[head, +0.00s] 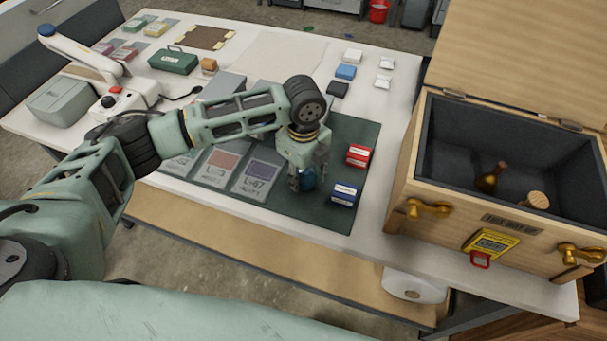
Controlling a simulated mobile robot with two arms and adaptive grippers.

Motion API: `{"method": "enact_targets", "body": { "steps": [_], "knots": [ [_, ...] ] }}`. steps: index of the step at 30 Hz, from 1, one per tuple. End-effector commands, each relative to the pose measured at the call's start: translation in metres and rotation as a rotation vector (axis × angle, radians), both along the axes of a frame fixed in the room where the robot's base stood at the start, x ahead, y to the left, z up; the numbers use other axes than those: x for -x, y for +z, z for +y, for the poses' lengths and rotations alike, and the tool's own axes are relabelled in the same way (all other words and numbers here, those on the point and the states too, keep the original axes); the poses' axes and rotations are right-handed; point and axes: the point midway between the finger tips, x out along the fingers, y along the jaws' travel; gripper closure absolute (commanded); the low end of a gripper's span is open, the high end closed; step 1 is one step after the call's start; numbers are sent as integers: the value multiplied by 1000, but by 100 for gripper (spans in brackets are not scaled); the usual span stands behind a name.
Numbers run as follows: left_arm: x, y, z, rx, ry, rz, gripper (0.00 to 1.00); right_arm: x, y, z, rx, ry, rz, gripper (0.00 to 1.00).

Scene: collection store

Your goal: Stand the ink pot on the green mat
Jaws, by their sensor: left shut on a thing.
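My left gripper (308,170) points down over the green mat (318,211) on the white table. It is shut on a small dark blue pot (308,179), which looks like the ink pot. The gripper's fingers hide part of the pot. The pot is over the mat or on it; I cannot tell whether its base touches. My right gripper is not in view.
A red-and-white box (358,156) and a blue-and-white box (344,193) sit on the mat right of the pot. Labelled cards (258,178) lie to its left. An open wooden chest (455,212) stands at the right. Bare mat lies in front of the pot.

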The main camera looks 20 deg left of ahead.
Motion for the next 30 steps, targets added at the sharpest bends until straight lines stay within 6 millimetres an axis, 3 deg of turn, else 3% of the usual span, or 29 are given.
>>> {"method": "enact_targets", "body": {
  "steps": [4, 14, 15, 21, 30],
  "knots": [
    [0, -12, 0, -1, 0, 0, 93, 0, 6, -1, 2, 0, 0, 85],
    [0, -16, 0, 0, -1, -1, 93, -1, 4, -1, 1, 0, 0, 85],
    [0, -17, 0, 0, -1, -1, 63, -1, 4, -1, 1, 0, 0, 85],
    [0, -16, 0, 0, -1, -1, 45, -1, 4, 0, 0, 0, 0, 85],
    [-1, -15, 0, 0, 0, -1, 45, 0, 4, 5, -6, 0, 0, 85]
  ]
}}
